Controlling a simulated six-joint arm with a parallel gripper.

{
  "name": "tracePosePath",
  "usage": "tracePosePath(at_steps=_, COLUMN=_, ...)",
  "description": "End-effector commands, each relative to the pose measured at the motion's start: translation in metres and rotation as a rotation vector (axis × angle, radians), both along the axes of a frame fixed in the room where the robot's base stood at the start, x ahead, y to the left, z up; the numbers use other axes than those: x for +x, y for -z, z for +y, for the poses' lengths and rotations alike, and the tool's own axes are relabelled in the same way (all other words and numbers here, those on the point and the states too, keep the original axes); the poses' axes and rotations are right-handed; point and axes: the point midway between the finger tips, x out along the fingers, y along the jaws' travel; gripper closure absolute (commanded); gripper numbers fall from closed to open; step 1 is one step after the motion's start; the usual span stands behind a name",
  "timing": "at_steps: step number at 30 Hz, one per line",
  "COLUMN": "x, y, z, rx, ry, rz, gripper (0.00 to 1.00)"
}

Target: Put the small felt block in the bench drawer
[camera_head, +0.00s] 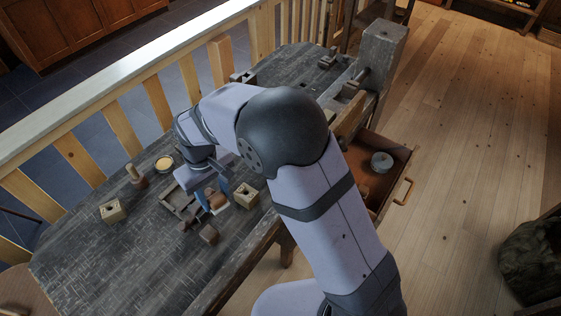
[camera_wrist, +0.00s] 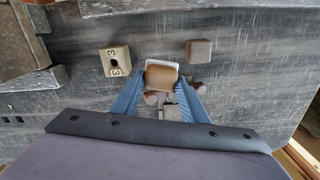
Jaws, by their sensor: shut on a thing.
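My gripper (camera_head: 213,195) is low over the workbench, and its blue fingers also show in the wrist view (camera_wrist: 162,87). It is shut on a small tan-brown block with a whitish layer, which I take to be the felt block (camera_wrist: 162,74). The block shows partly in the head view (camera_head: 219,203). I cannot tell whether it touches the bench top. The bench drawer (camera_head: 404,168) stands open at the right side of the bench, partly hidden by my arm.
Pale blocks with holes (camera_head: 113,211) (camera_head: 246,195) and a plain brown block (camera_head: 208,234) stand near my gripper. A shallow wooden tray (camera_head: 178,206), a round tin (camera_head: 164,163) and a wooden peg (camera_head: 135,174) are left of it. A thick post (camera_head: 379,65) rises behind the drawer.

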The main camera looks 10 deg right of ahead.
Motion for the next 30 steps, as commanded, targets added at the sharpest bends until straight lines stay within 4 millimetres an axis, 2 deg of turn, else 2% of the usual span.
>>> tracePosePath(at_steps=1, x=0.01, y=0.001, z=-0.025, rx=-0.001, ry=0.04, rz=0.001, gripper=0.82)
tracePosePath(at_steps=3, x=0.02, y=0.001, z=-0.057, rx=-0.001, ry=0.085, rz=0.001, gripper=0.82)
tracePosePath(at_steps=9, x=0.034, y=0.004, z=-0.15, rx=0.0, ry=0.213, rz=0.001, gripper=0.82)
tracePosePath(at_steps=15, x=0.027, y=0.007, z=-0.234, rx=0.0, ry=0.333, rz=0.001, gripper=0.82)
tracePosePath(at_steps=19, x=0.018, y=0.011, z=-0.282, rx=0.0, ry=0.451, rz=0.001, gripper=0.82)
tracePosePath(at_steps=27, x=0.032, y=0.027, z=-0.38, rx=0.0, ry=1.008, rz=0.0, gripper=0.82)
tracePosePath(at_steps=30, x=0.045, y=0.043, z=-0.402, rx=0.0, ry=1.195, rz=-0.001, gripper=0.82)
